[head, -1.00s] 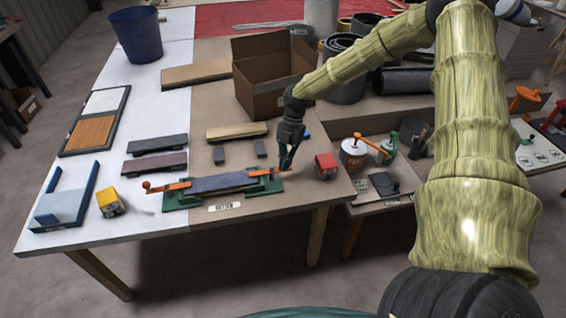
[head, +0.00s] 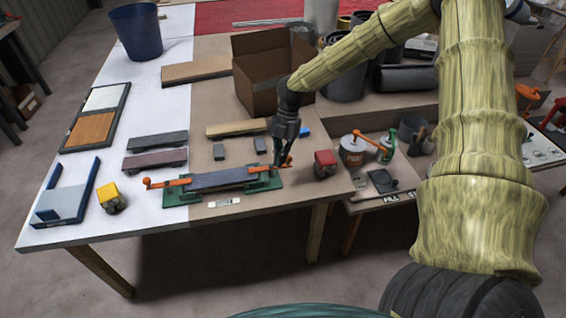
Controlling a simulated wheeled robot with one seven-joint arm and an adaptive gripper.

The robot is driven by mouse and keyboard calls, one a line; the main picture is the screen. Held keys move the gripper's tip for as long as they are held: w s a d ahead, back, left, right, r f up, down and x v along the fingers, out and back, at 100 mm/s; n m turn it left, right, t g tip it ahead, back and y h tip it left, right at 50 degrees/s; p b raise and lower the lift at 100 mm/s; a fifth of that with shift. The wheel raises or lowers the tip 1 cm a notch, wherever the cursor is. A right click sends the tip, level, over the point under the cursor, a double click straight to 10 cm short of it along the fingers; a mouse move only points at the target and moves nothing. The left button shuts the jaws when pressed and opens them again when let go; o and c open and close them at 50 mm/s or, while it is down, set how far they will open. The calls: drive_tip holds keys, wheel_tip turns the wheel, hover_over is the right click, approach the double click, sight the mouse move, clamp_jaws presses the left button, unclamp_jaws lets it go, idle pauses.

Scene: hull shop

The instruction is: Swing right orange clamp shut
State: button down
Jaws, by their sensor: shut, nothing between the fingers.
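The right orange clamp (head: 287,163) is at the right end of the green fixture (head: 270,183). Part of it is hidden behind my gripper (head: 277,163), which is shut and empty with its fingertips at the clamp. I cannot tell whether they touch it. The left orange clamp (head: 165,184) is at the fixture's left end, its arm reaching out to the left with a knob at its tip. A blue-grey slab (head: 220,178) lies across the fixture between the two clamps.
A red block (head: 325,164) stands just right of the fixture. Two small grey blocks (head: 219,152) and a wooden plank (head: 236,129) lie behind it. An open cardboard box (head: 255,85) stands further back. A yellow block (head: 109,198) is at left. The table front is clear.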

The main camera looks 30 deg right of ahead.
drive_tip(key=b+v, duration=0.1)
drive_tip(key=v, duration=0.6)
drive_tip(key=shift+d+b, duration=0.3)
drive_tip(key=shift+b, duration=0.1)
drive_tip(key=s+a+f+m, duration=0.65)
drive_tip(key=a+f, duration=0.25)
drive_tip(key=f, duration=0.2)
drive_tip(key=s+a+f+m, duration=0.6)
drive_tip(key=s+a+f, duration=0.25)
drive_tip(key=f, duration=0.25)
drive_tip(key=s+f+m+t+h, duration=0.1)
drive_tip(key=s+f+m, duration=0.3)
drive_tip(key=s, duration=0.7)
drive_tip(key=s+f+m+t+h, duration=0.1)
drive_tip(key=s+f+m, duration=0.3)
drive_tip(key=s+m, duration=0.4)
drive_tip(key=s+a+h, duration=0.1)
drive_tip(key=s, duration=0.2)
drive_tip(key=shift+f, duration=0.15)
